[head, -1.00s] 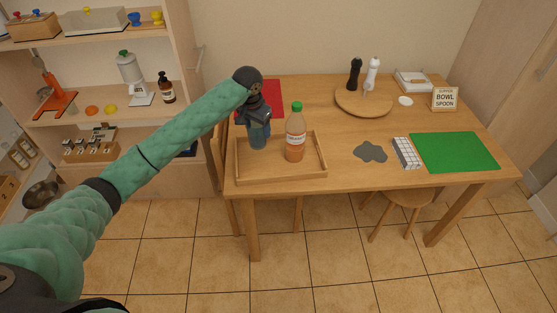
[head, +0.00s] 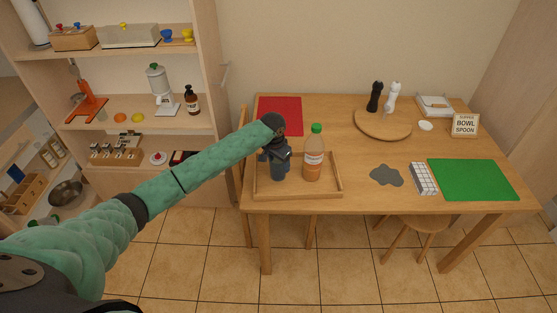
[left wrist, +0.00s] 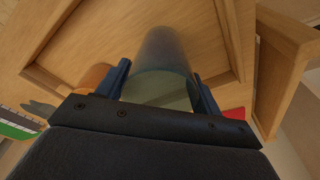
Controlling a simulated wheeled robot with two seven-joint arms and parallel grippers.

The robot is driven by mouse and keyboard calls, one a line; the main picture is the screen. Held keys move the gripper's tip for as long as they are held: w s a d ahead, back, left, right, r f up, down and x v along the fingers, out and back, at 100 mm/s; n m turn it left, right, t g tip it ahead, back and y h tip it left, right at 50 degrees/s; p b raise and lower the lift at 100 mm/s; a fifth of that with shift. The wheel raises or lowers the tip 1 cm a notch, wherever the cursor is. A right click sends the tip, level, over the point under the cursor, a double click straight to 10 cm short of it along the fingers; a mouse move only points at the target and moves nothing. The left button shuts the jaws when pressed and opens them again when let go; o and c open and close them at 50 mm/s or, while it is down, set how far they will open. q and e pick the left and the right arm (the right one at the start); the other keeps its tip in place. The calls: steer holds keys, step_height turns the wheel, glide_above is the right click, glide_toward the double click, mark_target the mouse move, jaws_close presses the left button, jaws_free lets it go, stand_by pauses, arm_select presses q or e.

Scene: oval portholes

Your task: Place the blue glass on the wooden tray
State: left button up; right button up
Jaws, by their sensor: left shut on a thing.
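The blue glass (left wrist: 165,60) is between the fingers of my left gripper (left wrist: 160,90) in the left wrist view. In the head view my left gripper (head: 278,160) is shut on the glass (head: 279,173) over the left part of the wooden tray (head: 300,194). The glass looks upright. I cannot tell whether its base touches the tray floor. The arm and gripper hide the glass's upper part in the head view. My right gripper is not in view.
A bottle with a green cap (head: 313,158) stands in the tray, just right of the glass. A red mat (head: 280,112) lies behind the tray. A grey mat (head: 386,175), a white tiled block (head: 423,178) and a green mat (head: 473,180) lie to the right.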

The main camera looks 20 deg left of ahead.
arm_select(q)
steer(key=shift+f, duration=0.1)
steer(key=o, duration=1.1)
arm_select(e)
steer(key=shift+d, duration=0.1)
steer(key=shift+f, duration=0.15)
arm_select(q)
steer(key=shift+r, duration=0.35)
step_height(320, 180, up, 11)
steer(key=s+b, duration=0.1)
steer(key=b, duration=0.2)
steer(key=shift+s+a+r, duration=0.2)
steer(key=shift+s+a, duration=0.1)
steer(key=shift+a, duration=0.05)
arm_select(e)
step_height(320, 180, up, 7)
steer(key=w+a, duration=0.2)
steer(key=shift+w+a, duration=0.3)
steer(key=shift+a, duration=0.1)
arm_select(q)
steer(key=shift+f, duration=0.1)
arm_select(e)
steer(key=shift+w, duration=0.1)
